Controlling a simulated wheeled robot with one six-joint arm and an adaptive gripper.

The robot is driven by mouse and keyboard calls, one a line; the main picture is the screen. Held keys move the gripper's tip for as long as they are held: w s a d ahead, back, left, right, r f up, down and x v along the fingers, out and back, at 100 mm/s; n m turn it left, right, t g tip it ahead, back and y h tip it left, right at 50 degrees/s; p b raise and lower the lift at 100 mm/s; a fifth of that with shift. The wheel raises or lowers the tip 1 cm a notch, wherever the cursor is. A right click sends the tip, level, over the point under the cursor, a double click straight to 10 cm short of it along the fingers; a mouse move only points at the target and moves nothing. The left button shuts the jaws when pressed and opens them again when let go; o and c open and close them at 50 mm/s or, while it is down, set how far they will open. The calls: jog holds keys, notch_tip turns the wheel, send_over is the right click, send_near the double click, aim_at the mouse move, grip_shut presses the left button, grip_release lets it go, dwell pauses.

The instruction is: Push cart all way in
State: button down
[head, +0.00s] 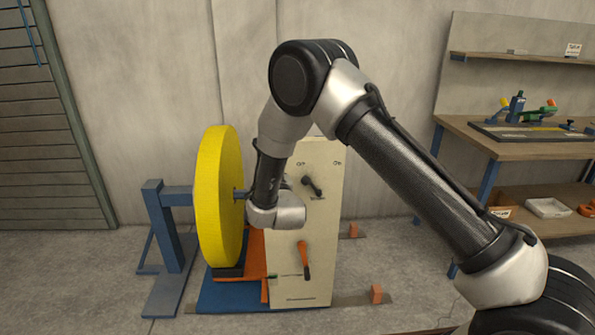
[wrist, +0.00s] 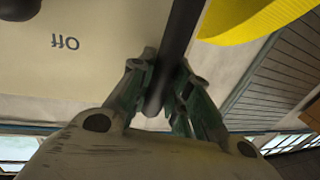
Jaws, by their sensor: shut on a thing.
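A tall beige cabinet (head: 318,235) with On and Off marks, a black knob (head: 312,186) and an orange lever (head: 304,258) stands upright on the floor. To its left are an orange frame (head: 253,265) and a low blue base (head: 232,299); I cannot tell which parts make up the cart. A big yellow roll (head: 217,195) stands between the cabinet and a blue stand (head: 170,245). In the wrist view my gripper (wrist: 164,78) is shut on a dark round bar (wrist: 180,32). My wrist hides the fingers in the head view.
Floor rails with orange blocks (head: 377,293) lie beside the cabinet. A wooden workbench (head: 480,146) with tools stands at the right. A ribbed shutter (head: 50,150) is at the left. Open floor (head: 90,285) lies at front left.

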jog(key=a, duration=0.5)
jog(key=shift+a, duration=0.35)
jog(key=c, duration=1.3)
grip_release()
jog(key=shift+a, duration=0.15)
jog(key=s, duration=0.4)
jog(key=s+d, duration=0.1)
jog(key=s, duration=0.3)
jog(key=s+d, duration=0.1)
jog(key=s, duration=0.2)
jog(key=shift+s+d, duration=0.25)
jog(key=shift+s, duration=0.15)
